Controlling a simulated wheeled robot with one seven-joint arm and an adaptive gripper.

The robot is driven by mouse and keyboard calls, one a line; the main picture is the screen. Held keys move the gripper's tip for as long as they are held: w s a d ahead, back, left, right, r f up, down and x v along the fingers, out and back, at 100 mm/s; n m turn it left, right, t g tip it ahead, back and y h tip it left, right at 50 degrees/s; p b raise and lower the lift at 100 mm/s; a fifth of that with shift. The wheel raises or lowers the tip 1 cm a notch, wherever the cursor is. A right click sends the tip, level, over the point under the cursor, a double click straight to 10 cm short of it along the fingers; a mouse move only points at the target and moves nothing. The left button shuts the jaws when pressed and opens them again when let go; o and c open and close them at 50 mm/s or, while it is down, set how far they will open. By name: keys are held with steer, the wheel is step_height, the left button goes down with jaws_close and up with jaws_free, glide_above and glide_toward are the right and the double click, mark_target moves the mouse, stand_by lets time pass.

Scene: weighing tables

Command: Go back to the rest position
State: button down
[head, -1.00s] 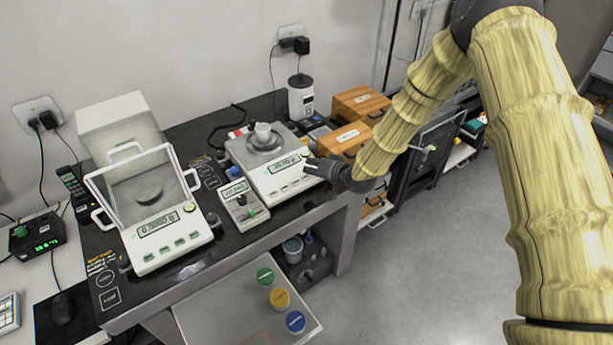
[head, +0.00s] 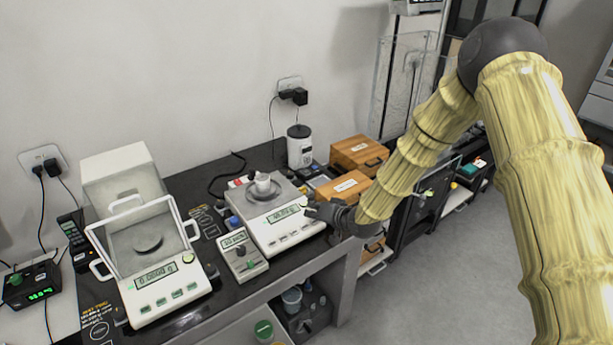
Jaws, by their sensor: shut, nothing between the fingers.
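My gripper (head: 312,209) is shut and empty. In the head view it is at the front right corner of the open balance (head: 289,237), close to its display and keys. I cannot tell whether it touches the balance. My arm reaches in from the right side and hides part of the table's right end.
A balance with a glass draft shield (head: 160,290) stands at the left of the dark table. A small grey device (head: 243,257) sits between the balances. Wooden boxes (head: 342,187) and a white grinder-like device (head: 299,147) stand behind. The floor at right is clear.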

steer(key=s+d+f+g+h+b, duration=0.15)
steer(key=s+d+f, duration=0.35)
steer(key=s+f, duration=0.6)
steer(key=s+d+f+g+h+b, duration=0.1)
steer(key=s+d+f+g+h, duration=0.3)
steer(key=s+f, duration=0.75)
steer(key=s+d+f+g+h, duration=0.1)
steer(key=s+d, duration=0.3)
steer(key=s, duration=0.5)
steer(key=s+d+f+g+b, duration=0.1)
steer(key=s+d, duration=0.3)
steer(key=s, duration=0.6)
steer(key=s+d+f+g+h+b, duration=0.1)
steer(key=s+d, duration=0.3)
steer(key=s, duration=0.6)
steer(key=shift+s+d+f+g+h, duration=0.15)
steer(key=shift+d+f+g+h, duration=0.15)
steer(key=shift+g, duration=0.25)
